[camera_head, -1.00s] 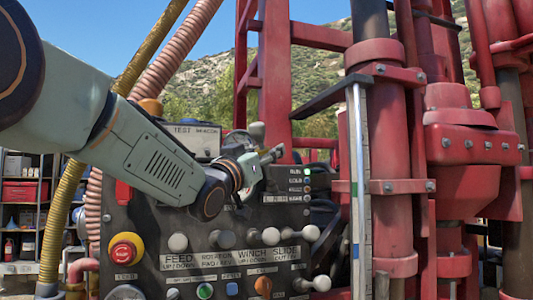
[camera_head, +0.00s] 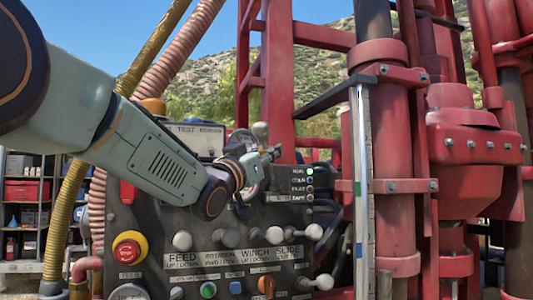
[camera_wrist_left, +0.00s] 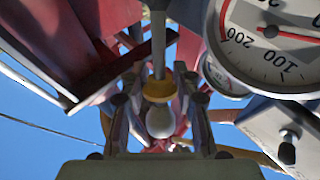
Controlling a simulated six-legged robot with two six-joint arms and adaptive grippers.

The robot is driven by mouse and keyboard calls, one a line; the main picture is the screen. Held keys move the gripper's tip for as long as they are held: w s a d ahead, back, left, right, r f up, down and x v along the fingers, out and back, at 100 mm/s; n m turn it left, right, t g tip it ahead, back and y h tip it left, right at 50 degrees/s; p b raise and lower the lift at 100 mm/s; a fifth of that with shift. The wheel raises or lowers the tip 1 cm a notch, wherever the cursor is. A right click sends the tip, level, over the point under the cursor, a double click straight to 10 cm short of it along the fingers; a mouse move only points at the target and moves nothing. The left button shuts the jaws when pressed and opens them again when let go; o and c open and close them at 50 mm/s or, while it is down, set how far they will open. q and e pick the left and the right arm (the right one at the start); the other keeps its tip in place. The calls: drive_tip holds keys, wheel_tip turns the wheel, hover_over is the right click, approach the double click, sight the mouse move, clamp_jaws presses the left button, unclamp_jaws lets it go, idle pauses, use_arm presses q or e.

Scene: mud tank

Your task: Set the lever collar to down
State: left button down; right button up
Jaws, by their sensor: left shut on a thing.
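My left gripper (camera_head: 268,155) reaches in from the left above the dark control panel (camera_head: 150,215). In the left wrist view, a lever with a yellow collar (camera_wrist_left: 158,90) and a pale rounded knob (camera_wrist_left: 160,122) stands between the two fingers of my left gripper (camera_wrist_left: 158,100). The fingers are shut on this lever about the collar. In the head view the collar is hidden behind the gripper. A grey rounded knob (camera_head: 260,130) shows just above the gripper; I cannot tell whether it belongs to the same lever. My right gripper is not in view.
Several pale lever knobs, one of them the right-hand knob (camera_head: 314,232), stick out below the gripper. A red emergency button (camera_head: 127,251) is at the panel's left. A round gauge (camera_wrist_left: 270,40) is close beside the gripper. Red mast pipes (camera_head: 385,150) stand at the right.

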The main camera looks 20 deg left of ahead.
use_arm(q)
drive_tip(key=shift+w+d+f+b, duration=0.1)
drive_tip(key=shift+w+f+b, duration=0.25)
drive_tip(key=shift+f+b, duration=0.4)
drive_tip(key=c, duration=1.1)
unclamp_jaws()
drive_tip(key=shift+c, duration=0.2)
drive_tip(key=shift+r, duration=0.1)
drive_tip(key=shift+r, duration=0.1)
wheel_tip(320, 180, up, 9)
drive_tip(key=shift+s+f, duration=0.1)
drive_tip(key=shift+r, duration=0.45)
drive_tip(key=shift+f, duration=0.1)
